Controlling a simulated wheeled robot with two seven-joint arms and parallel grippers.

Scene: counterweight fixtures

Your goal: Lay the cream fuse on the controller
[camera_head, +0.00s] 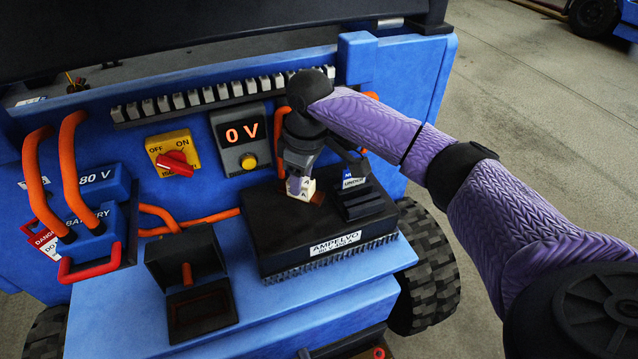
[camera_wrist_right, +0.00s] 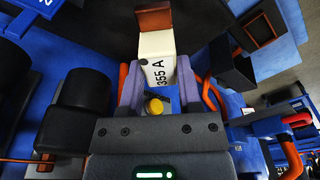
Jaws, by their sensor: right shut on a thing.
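The cream fuse (camera_head: 305,190) has a copper-coloured end tab and dark lettering, and it is over the top of the black controller (camera_head: 285,231). My right gripper (camera_head: 300,182) is shut on the fuse from above. In the right wrist view the fuse (camera_wrist_right: 157,60) sits between the purple fingers of the gripper (camera_wrist_right: 158,84), with its copper-coloured tab pointing away. I cannot tell whether the fuse touches the controller. The controller carries an AMPELVO label on its front edge. My left gripper is not in view.
A black terminal block (camera_head: 362,201) stands on the controller's right part. An open black box (camera_head: 186,262) is left of the controller. Behind are the 0 V display (camera_head: 241,134), the yellow switch with a red knob (camera_head: 173,153) and orange cables (camera_head: 72,160).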

